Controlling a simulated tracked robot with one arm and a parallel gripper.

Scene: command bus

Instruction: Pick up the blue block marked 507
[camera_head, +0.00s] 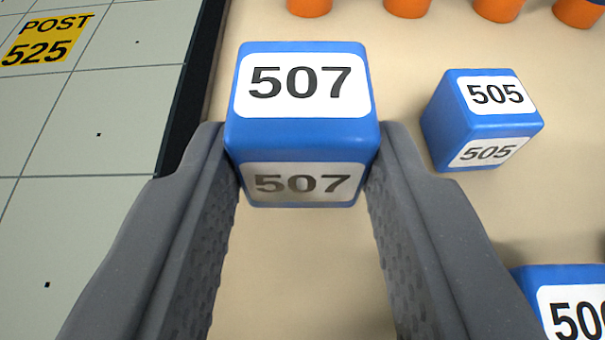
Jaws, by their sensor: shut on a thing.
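The blue block marked 507 (302,130) is between the two grey fingers of my gripper (303,165), in the upper middle of the view. White labels reading 507 show on its top and on its near face. The fingertips press on its left and right sides, so my gripper is shut on it. I cannot tell whether the block is raised off the beige surface or still rests on it.
A blue block marked 505 (482,120) stands to the right, apart from the right finger. Another blue block (560,300), its number partly cut off, is at the lower right. Several orange objects (408,6) line the top edge. A gridded panel (80,160) with a yellow POST 525 label (47,38) lies left, beyond a dark edge.

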